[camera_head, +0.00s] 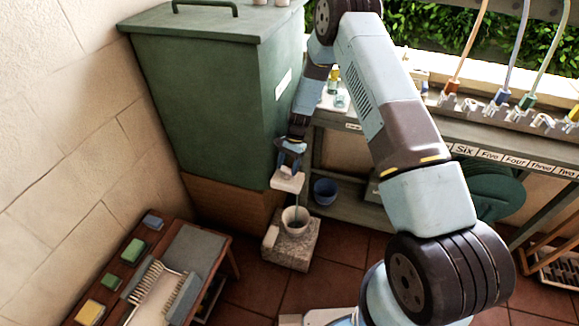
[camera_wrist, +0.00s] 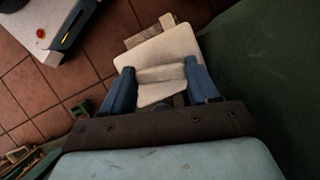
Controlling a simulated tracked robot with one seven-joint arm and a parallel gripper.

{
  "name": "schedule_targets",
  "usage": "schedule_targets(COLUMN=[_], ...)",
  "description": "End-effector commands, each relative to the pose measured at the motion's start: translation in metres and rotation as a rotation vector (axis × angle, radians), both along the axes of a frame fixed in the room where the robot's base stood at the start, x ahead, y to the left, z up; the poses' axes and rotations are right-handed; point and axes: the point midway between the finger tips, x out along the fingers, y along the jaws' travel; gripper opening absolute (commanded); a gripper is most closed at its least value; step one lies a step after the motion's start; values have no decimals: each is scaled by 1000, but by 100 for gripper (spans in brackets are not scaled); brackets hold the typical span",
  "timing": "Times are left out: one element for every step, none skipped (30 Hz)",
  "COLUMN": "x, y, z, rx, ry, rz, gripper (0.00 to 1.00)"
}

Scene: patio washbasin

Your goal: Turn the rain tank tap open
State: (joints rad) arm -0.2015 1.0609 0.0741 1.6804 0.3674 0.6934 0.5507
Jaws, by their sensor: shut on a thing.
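The green rain tank (camera_head: 215,90) stands at the back left; its dark green side also fills the right of the wrist view (camera_wrist: 265,75). My gripper (camera_head: 289,165) is low beside the tank's front right edge. It is shut on a cream, block-like piece, which looks like the tap handle (camera_head: 287,182). In the wrist view, the blue fingers of my gripper (camera_wrist: 160,80) lie on both sides of the handle (camera_wrist: 157,50). The tap's body is hidden. A thin pale line, perhaps water, runs from below the handle to a pale pot (camera_head: 296,219).
The pot stands on a stone block (camera_head: 291,248) on the tiled floor. A blue pot (camera_head: 325,191) sits on the bench's lower shelf. A low table (camera_head: 200,255) with brushes and sponges is at the left. A labelled bench (camera_head: 490,155) with coloured hoses runs along the right.

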Motion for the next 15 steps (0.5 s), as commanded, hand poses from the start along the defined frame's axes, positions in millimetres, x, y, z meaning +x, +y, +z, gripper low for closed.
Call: schedule_targets(x=[-3, -3, -3, -3, -3, -3, -3, -3, -3, -3, -3, -3, -3, -3, -3], y=[3, 3, 3, 3, 3, 3, 3, 3, 3, 3, 3, 3, 3, 3, 3], z=[-1, -1, -1, -1, -1, -1, -1, -1, -1, -1, -1, -1, -1, -1, -1], rx=[2, 2, 2, 1, 1, 2, 2, 2, 2, 2, 2, 2, 2, 2, 2], ry=[9, 9, 9, 9, 9, 9, 9, 9, 8, 8, 8, 9, 9, 9, 8], rz=[38, 61, 88, 108, 128, 151, 166, 182, 202, 215, 225, 240, 249, 258, 267], gripper=[29, 29, 29, 29, 29, 29, 29, 29, 29, 29, 29, 29, 29, 29, 29])
